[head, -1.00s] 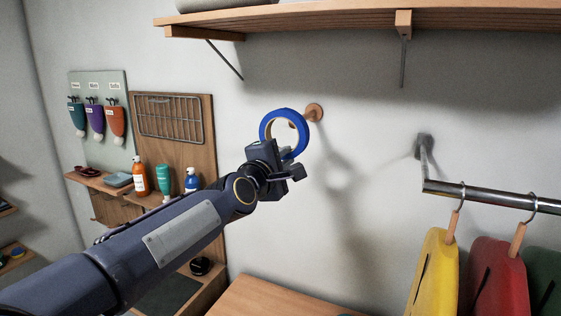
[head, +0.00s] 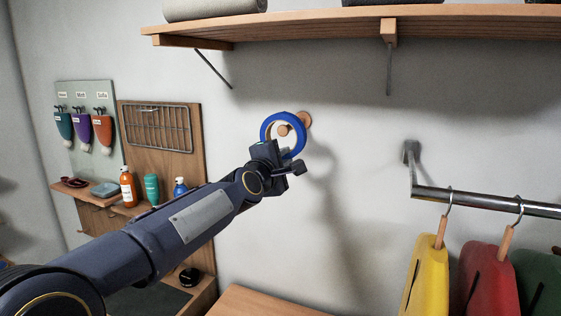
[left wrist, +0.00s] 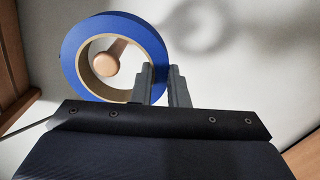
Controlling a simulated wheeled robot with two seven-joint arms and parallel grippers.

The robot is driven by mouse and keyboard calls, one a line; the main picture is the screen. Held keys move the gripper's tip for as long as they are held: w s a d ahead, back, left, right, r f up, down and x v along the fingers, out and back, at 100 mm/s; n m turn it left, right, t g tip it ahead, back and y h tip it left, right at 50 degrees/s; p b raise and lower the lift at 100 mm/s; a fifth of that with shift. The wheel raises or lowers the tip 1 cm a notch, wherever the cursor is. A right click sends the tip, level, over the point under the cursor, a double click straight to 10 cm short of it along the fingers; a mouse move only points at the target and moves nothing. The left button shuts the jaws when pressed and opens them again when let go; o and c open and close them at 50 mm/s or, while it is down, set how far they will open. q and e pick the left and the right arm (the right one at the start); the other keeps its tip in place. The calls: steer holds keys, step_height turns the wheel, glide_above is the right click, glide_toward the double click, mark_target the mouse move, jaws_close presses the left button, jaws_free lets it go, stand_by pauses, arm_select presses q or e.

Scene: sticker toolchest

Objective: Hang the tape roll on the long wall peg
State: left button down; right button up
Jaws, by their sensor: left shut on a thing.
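The blue tape roll (head: 268,130) is upright in my left gripper (head: 283,157), which is shut on its lower right rim. The wooden wall peg (head: 304,119) sticks out of the wall just behind the roll. In the head view the peg's rounded end shows through the roll's hole. In the left wrist view the roll (left wrist: 72,52) is at upper left, with the gripper fingers (left wrist: 163,82) pinching its right edge. I cannot tell whether the roll touches the peg. My right gripper is out of view.
A wooden shelf (head: 320,32) on brackets runs above the peg. A metal rail (head: 480,200) at right carries hanging yellow, red and green items. A wooden board with a wire basket (head: 157,128) and several bottles stands at left. The wall around the peg is bare.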

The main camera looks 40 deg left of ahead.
arm_select(q)
steer(key=shift+x, duration=2.6)
steer(key=shift+w+f+b, duration=0.15)
steer(key=shift+f+b, duration=0.5)
steer(key=shift+b, duration=0.2)
steer(key=c, duration=1.3)
jaws_free()
steer(key=shift+c, duration=0.2)
